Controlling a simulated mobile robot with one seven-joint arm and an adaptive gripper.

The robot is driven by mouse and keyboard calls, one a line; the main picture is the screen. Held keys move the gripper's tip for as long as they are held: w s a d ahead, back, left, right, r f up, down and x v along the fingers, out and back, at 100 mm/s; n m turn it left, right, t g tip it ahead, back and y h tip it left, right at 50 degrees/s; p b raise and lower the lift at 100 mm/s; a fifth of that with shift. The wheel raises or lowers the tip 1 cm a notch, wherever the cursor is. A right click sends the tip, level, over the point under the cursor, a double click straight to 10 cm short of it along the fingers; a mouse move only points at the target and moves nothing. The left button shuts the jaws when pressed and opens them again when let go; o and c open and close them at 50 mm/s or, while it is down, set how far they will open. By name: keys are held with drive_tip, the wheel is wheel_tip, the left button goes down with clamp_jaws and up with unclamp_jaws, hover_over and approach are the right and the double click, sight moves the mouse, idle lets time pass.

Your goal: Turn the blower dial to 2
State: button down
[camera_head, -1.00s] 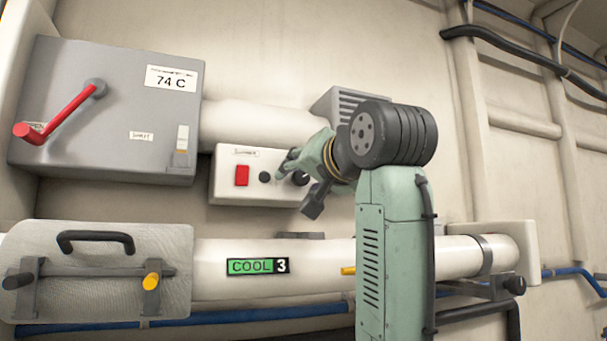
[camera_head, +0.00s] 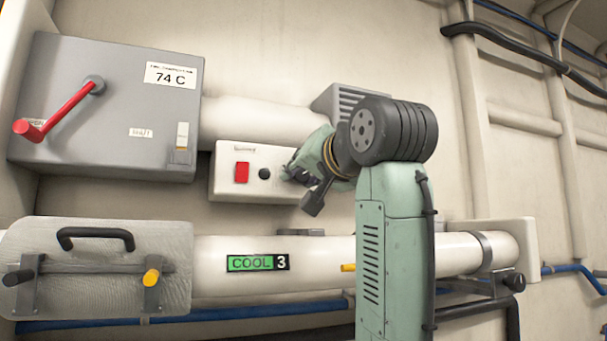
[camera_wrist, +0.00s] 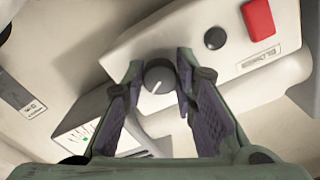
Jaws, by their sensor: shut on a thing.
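The blower box (camera_head: 228,172) is a white panel on the wall with a red switch (camera_head: 242,173), a small black knob (camera_head: 264,174) and the dial. The dial (camera_wrist: 158,77) is a dark round knob with a white pointer line, seen in the wrist view between my fingers. My gripper (camera_wrist: 158,80) is shut on the dial, one finger on each side of it. In the head view my gripper (camera_head: 295,174) covers the dial at the box's right end. The numbers around the dial cannot be read.
A grey box (camera_head: 120,110) with a red lever (camera_head: 62,113) and a 74 C label is at left. Below, a white pipe (camera_head: 330,262) carries a COOL 3 sign (camera_head: 257,263). A hatch with a black handle (camera_head: 96,234) is at lower left. A vented grey unit (camera_head: 340,100) sits above my gripper.

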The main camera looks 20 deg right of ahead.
drive_tip(key=shift+n, duration=0.3)
drive_tip(key=n, duration=1.1)
drive_tip(key=shift+d, duration=0.1)
idle(0.3)
drive_tip(key=c, duration=1.3)
unclamp_jaws()
drive_tip(key=s, duration=1.2)
drive_tip(key=shift+d, duration=0.2)
